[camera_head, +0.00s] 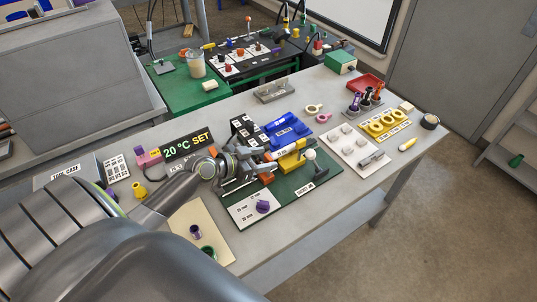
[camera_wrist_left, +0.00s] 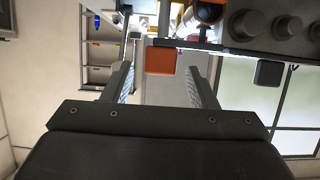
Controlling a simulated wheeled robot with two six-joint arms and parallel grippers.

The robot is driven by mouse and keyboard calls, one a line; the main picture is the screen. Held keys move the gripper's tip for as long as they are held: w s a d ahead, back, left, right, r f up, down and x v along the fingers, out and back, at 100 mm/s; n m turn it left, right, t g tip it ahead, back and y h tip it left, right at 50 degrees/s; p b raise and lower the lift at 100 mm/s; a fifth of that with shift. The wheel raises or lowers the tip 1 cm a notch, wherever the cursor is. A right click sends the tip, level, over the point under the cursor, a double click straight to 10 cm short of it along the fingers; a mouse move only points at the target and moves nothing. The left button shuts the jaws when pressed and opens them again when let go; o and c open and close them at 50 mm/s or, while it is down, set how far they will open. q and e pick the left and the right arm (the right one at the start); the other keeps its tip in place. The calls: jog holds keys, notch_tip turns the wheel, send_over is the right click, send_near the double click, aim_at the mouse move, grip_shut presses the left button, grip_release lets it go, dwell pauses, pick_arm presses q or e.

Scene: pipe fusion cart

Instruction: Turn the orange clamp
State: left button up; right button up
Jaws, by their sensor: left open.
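The orange clamp (camera_head: 267,178) shows as a small orange block at the front of the fusion fixture on the green board (camera_head: 300,196). In the left wrist view the orange clamp (camera_wrist_left: 161,61) is a square orange block ahead of my left gripper (camera_wrist_left: 159,82), between the lines of its two fingers, with clear space on both sides. In the head view my left gripper (camera_head: 243,179) is beside the fixture, just left of the clamp, and is open and empty. Part of the fixture is hidden behind my gripper. My right gripper does not show.
A purple knob (camera_head: 263,207) sits on the white panel in front. A "20 °C SET" display (camera_head: 187,145) stands behind my wrist.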

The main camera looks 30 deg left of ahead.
pick_arm(q)
jog(key=shift+x, duration=1.3)
jog(key=shift+a, duration=0.1)
jog(key=c, duration=1)
